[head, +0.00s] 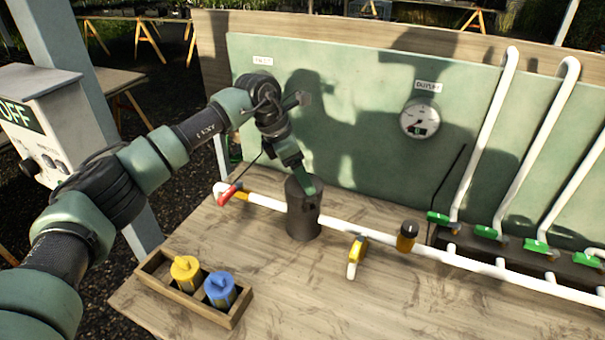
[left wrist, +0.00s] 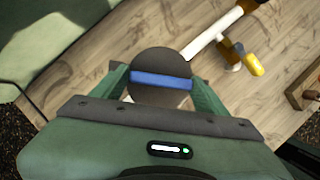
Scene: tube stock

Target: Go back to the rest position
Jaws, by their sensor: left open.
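My left arm comes in from the left in the head view. Its gripper (head: 304,184) is at the top of a dark upright cylinder (head: 303,220) on the white pipe line. In the left wrist view the cylinder's round dark top (left wrist: 160,64) shows a blue band across it. The green fingers of my left gripper (left wrist: 162,88) stand on either side of this top, open; whether they touch it I cannot tell. My right gripper is in neither view.
A wooden tray (head: 154,267) holds a yellow cartridge (head: 185,271) and a blue cartridge (head: 220,289). A red-handled valve (head: 229,193), a yellow-handled valve (head: 357,256) and several green-handled valves line the pipe (head: 345,226). A green panel with a gauge (head: 420,118) stands behind.

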